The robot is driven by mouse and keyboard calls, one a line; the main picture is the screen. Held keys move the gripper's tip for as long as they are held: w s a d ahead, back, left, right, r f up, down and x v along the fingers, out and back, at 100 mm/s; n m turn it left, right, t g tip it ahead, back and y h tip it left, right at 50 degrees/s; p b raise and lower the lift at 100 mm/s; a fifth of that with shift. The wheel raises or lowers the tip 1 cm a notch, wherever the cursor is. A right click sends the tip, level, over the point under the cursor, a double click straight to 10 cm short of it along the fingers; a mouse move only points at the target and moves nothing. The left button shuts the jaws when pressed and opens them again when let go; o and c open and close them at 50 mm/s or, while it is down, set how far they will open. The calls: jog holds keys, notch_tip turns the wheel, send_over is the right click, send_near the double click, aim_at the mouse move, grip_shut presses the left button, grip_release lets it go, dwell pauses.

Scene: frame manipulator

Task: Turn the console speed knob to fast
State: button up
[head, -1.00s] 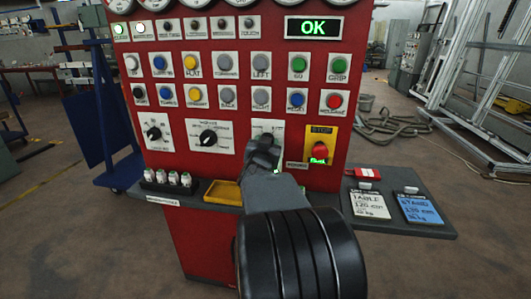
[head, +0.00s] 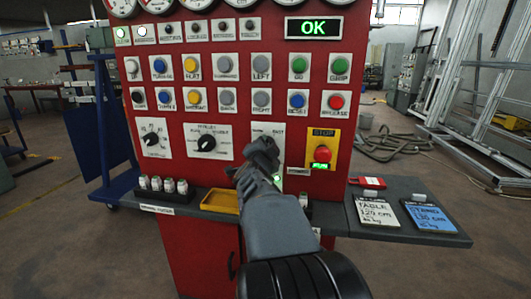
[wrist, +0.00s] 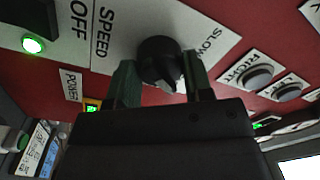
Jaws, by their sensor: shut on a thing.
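The red console (head: 240,120) stands ahead of me. In the wrist view the black speed knob (wrist: 160,60) sits on a white plate (wrist: 125,25) lettered SPEED and SLOW. My gripper (wrist: 160,85) has a finger on each side of the knob and is shut on it. A pale mark shows on the knob's near side; its exact setting is hard to tell. In the head view my gripper (head: 262,155) covers the knob and most of its plate.
A green-lit OFF plate (wrist: 32,45) lies near the speed plate. Two other black knobs sit to the left, one of them the middle knob (head: 206,142). A red stop button (head: 322,153) is close on the right. A yellow tray (head: 221,201) and a grey shelf (head: 420,237) lie below.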

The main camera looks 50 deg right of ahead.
jog(key=shift+s+m, duration=0.1)
jog(key=shift+m, duration=0.3)
jog(key=o, duration=0.9)
